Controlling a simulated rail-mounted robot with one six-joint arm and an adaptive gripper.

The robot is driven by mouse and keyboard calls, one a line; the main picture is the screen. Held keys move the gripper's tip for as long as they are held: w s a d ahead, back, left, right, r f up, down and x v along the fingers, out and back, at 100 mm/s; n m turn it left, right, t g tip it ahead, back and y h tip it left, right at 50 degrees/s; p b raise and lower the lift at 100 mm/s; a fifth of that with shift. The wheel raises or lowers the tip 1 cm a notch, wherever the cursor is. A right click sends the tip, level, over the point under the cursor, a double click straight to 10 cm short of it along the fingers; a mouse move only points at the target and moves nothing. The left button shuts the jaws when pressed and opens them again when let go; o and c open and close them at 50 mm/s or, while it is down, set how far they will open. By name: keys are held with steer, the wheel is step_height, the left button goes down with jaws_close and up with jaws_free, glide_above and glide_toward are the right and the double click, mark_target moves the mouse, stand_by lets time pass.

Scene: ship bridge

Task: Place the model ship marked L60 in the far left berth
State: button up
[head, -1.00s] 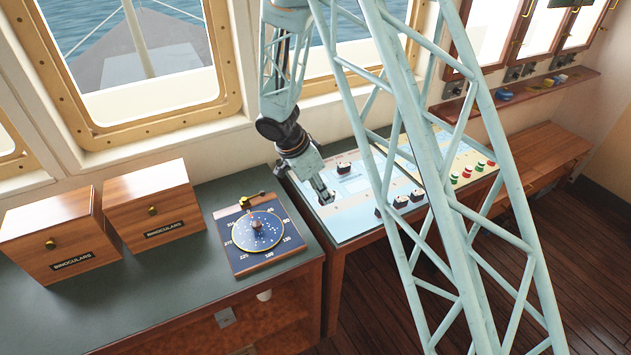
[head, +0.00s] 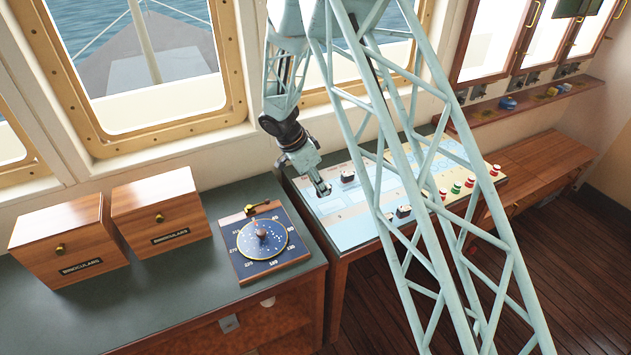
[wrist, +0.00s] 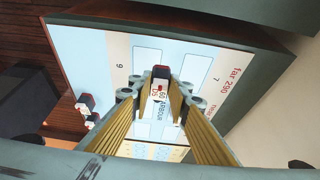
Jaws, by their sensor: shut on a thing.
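My gripper (head: 322,190) is above the left part of the chart board (head: 352,237). In the wrist view its fingers (wrist: 160,103) are closed around a small model ship (wrist: 160,80) with a dark and red end and a white top. The top reads 60; the rest of its mark is hard to read. The board shows outlined berths, one at the left (wrist: 147,61) and one at the right (wrist: 197,70) in the wrist view. The print "far 290" lies at the board's edge. The ship appears raised above the board.
A compass-like dial (head: 262,242) and binocular boxes (head: 157,212) stand on the left counter. Windows rise behind.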

steer(key=w, duration=0.2)
steer(key=w+p, duration=0.1)
steer(key=w, duration=0.1)
steer(key=w+a, duration=0.1)
steer(key=w, duration=0.2)
steer(key=shift+a+f+p, duration=0.1)
steer(key=shift+f+p, duration=0.2)
steer(key=shift+f, duration=0.05)
steer(key=shift+f, duration=0.1)
steer(key=shift+f+p, duration=0.5)
steer(key=shift+f, duration=1.15)
steer(key=shift+f+b, duration=0.15)
steer(key=shift+b, duration=0.2)
steer(key=o, duration=0.8)
steer(key=shift+r+p, duration=0.25)
steer(key=shift+p, duration=0.15)
